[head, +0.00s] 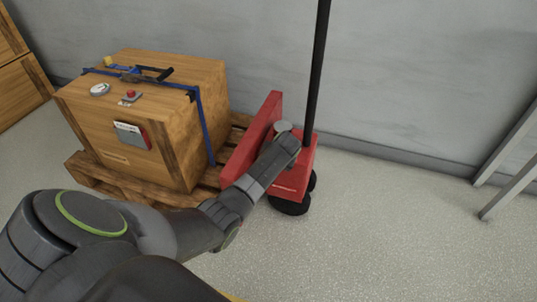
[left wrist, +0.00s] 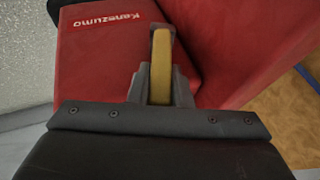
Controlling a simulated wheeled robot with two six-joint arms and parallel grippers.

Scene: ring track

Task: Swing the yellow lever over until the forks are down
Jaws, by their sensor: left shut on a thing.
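The red pallet truck (head: 300,165) stands at the right end of the wooden pallet (head: 90,177). Its black handle pole (head: 318,70) rises upright. In the left wrist view the yellow lever (left wrist: 161,60) lies against the red body (left wrist: 95,50), which bears white lettering. My left gripper (left wrist: 160,88) is shut on the lever, with a finger on each side. In the head view my left arm reaches to the truck and hides the lever and the fingers. The forks are not visible, so their height cannot be told. My right gripper is not in view.
A wooden crate (head: 140,120) with a blue strap (head: 206,125) sits on the pallet. Another crate (head: 18,75) stands at the far left. A grey wall (head: 420,80) runs behind, with pale metal legs (head: 512,165) at right. The floor right of the truck is clear.

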